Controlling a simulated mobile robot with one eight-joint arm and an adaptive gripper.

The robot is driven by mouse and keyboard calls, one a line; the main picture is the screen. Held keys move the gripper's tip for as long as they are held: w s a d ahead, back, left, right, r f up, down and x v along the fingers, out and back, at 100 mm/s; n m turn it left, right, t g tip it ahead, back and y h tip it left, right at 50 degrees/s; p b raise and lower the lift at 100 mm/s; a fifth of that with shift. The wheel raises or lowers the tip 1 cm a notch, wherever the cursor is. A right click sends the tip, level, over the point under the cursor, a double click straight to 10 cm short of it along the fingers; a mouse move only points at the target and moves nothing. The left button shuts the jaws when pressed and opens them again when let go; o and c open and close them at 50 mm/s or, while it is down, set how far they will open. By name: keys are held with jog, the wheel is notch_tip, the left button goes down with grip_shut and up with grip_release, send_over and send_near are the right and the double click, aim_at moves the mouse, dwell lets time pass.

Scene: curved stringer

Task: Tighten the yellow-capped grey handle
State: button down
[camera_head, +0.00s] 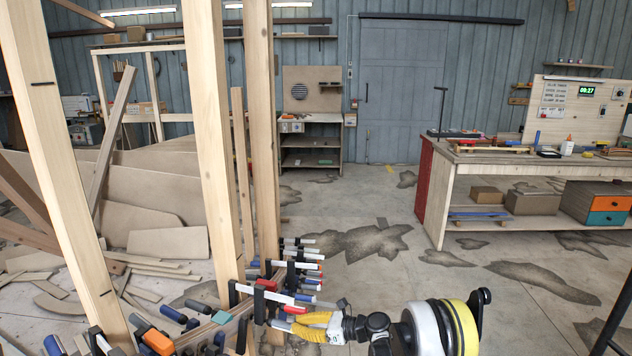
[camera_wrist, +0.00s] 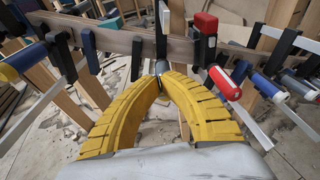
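My gripper (camera_wrist: 160,76) has its two yellow fingers arched in so that the tips nearly meet. A small grey piece (camera_wrist: 161,67), which looks like the grey handle, shows between and just beyond the tips. The tips are just in front of the curved wooden stringer (camera_wrist: 112,42).
A red-handled clamp (camera_wrist: 224,83) and a blue-handled one (camera_wrist: 268,87) are close right of my fingers. Another blue handle (camera_wrist: 22,61) is at the left.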

jog(key=shift+w+d, duration=0.2)
jog(key=shift+w, duration=0.4)
jog(key=shift+w, duration=0.1)
jog(key=shift+w+r, duration=0.1)
jog(key=f+v, duration=0.1)
jog(key=v, duration=0.5)
dwell(0.6)
jog(key=shift+d, duration=0.15)
